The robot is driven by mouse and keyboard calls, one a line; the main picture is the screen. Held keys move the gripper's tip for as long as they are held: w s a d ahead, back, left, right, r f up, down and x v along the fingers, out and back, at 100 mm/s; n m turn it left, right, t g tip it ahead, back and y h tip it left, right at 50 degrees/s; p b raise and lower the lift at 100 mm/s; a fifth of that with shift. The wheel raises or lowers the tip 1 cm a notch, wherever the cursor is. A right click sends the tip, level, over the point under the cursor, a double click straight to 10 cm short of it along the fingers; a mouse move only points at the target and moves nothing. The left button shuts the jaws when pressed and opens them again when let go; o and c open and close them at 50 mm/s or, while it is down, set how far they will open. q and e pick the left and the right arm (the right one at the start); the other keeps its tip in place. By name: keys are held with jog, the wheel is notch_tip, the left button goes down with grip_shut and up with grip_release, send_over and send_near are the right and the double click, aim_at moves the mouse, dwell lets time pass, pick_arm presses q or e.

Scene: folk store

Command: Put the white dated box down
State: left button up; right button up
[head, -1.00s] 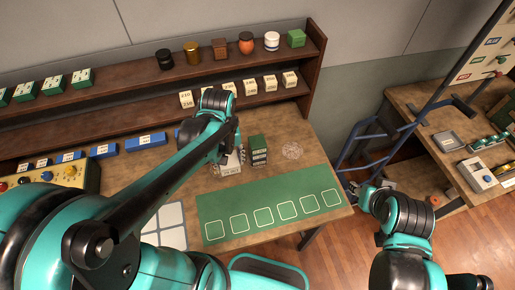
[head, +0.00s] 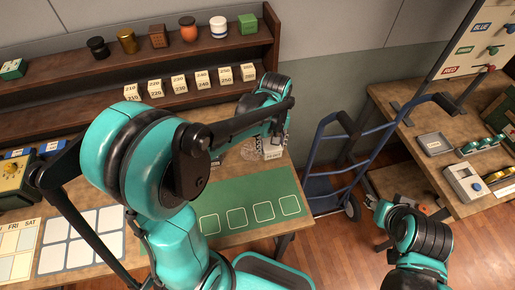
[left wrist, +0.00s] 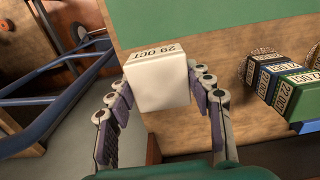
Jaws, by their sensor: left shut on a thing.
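The white box (head: 273,154) is held in my left gripper (head: 273,142) near the right end of the table, behind the green mat. In the left wrist view the white box (left wrist: 160,82) reads "29 OCT" on its black-lettered face and sits between the two fingers of my left gripper (left wrist: 160,95). Wooden tabletop shows behind it. I cannot tell whether its underside touches the table. My right gripper (head: 381,212) is low at the right, apart from the table; its fingers are too small to read.
The green mat (head: 250,200) with white outlined squares lies in front of the box. A round pale pattern (head: 250,150) marks the tabletop. A blue hand truck (head: 335,150) stands just beyond the table's right edge.

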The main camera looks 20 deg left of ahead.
pick_arm(q)
jog(key=b, duration=0.2)
send_over(252, 151)
notch_tip(252, 151, down, 6)
jog(key=shift+r, duration=0.15)
jog(key=shift+w+f+b, duration=0.1)
jog(key=shift+f+b, duration=0.85)
jog(key=shift+f, duration=1.05)
jog(key=o, duration=1.2)
jog(key=shift+f, duration=0.1)
notch_tip(252, 151, up, 11)
jog(key=p, duration=0.4)
jog(key=s+d+r+m+t, duration=0.2)
jog(key=s, duration=0.3)
jog(key=s+d+r+m+t, duration=0.2)
jog(key=s+m, duration=0.1)
jog(key=s, duration=0.2)
jog(key=s+d+r+m+t, duration=0.2)
jog(key=s+t, duration=0.1)
jog(key=s, duration=0.2)
jog(key=shift+s+d, duration=0.1)
jog(key=shift+d, duration=0.25)
